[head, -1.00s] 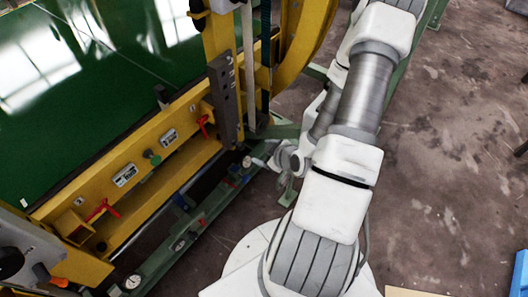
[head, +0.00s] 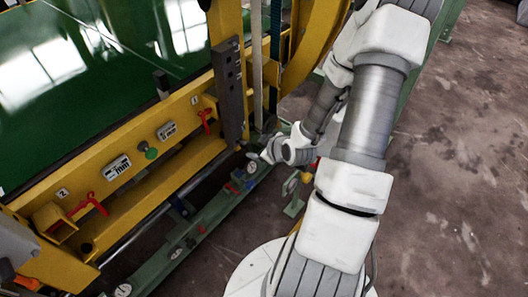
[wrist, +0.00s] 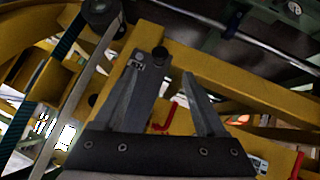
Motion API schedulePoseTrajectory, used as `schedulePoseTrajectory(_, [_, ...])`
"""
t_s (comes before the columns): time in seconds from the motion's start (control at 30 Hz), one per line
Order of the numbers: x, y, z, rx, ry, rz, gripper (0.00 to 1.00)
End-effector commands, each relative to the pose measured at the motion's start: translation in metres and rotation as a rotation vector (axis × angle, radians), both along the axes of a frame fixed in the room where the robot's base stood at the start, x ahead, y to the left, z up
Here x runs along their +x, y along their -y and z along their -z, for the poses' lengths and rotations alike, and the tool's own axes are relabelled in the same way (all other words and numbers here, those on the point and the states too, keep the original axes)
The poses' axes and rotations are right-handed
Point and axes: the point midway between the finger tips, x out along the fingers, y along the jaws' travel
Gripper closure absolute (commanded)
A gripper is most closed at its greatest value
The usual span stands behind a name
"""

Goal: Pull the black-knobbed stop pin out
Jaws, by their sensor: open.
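A black knob (wrist: 160,55) shows in the wrist view beside a dark grey plate, above the yellow frame; I take it for the stop pin's knob. It lies between my fingertips in the picture, but I cannot tell how far beyond them it is. My gripper (wrist: 158,68) is open, with nothing visible between its fingers. In the head view my gripper (head: 267,156) is small, low and right of the upright dark grey plate (head: 228,90). I cannot make out the pin surely there, nor how deep it sits.
In the wrist view a belt (wrist: 62,40) and another black round part (wrist: 100,8) are at upper left. Open floor (head: 450,180) lies right.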

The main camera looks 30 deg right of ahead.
Motion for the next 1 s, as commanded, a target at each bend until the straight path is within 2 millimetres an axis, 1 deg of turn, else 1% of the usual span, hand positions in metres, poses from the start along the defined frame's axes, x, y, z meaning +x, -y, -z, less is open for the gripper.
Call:
schedulePoseTrajectory(0.03, [0.008, -0.002, 0.01, 0.002, 0.0, -0.002, 0.27])
schedulePoseTrajectory(0.2, [0.033, -0.003, 0.032, 0.001, 0.0, -0.002, 0.27])
schedulePoseTrajectory(0.43, [0.058, -0.003, 0.054, 0.0, 0.0, -0.001, 0.27])
schedulePoseTrajectory(0.6, [0.067, -0.004, 0.06, 0.0, 0.0, -0.002, 0.27])
schedulePoseTrajectory(0.9, [0.068, -0.004, 0.061, -0.001, 0.0, -0.001, 0.27])
schedulePoseTrajectory(0.97, [0.068, -0.004, 0.061, -0.001, 0.0, -0.001, 0.36])
schedulePoseTrajectory(1.0, [0.068, -0.004, 0.061, -0.001, 0.0, -0.001, 0.43])
